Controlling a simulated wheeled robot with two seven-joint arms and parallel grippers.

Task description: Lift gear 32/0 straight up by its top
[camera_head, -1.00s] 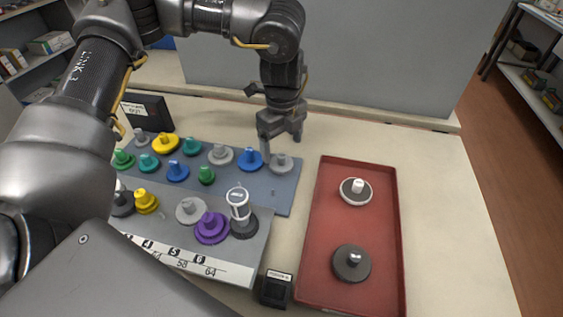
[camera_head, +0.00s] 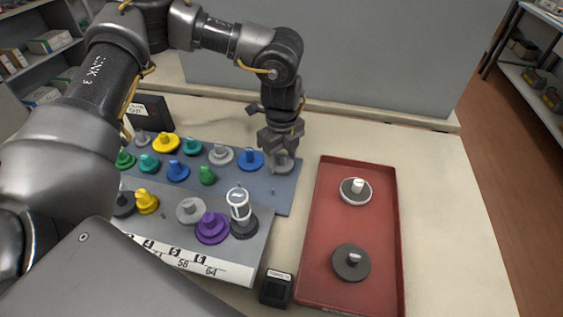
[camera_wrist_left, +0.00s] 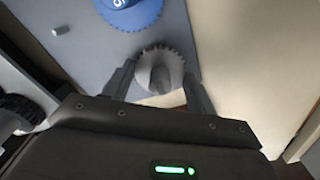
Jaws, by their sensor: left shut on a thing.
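The grey gear (camera_head: 284,167) sits at the right end of the back row on the blue-grey rack (camera_head: 284,195). My left gripper (camera_head: 279,152) is over it from above and is shut on its upper part. In the left wrist view the toothed grey gear (camera_wrist_left: 171,58) with its round stem shows between the two fingers (camera_wrist_left: 158,88). The gear still appears down at the rack's surface. I cannot read any label on it, and the gripper hides its top in the head view. My right gripper is not in view.
A blue gear (camera_head: 250,160) stands close to its left, also in the left wrist view (camera_wrist_left: 128,12). Several coloured gears fill the rack. A red tray (camera_head: 330,235) at the right holds two gears, with bare space between them. A grey panel (camera_head: 330,60) stands behind.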

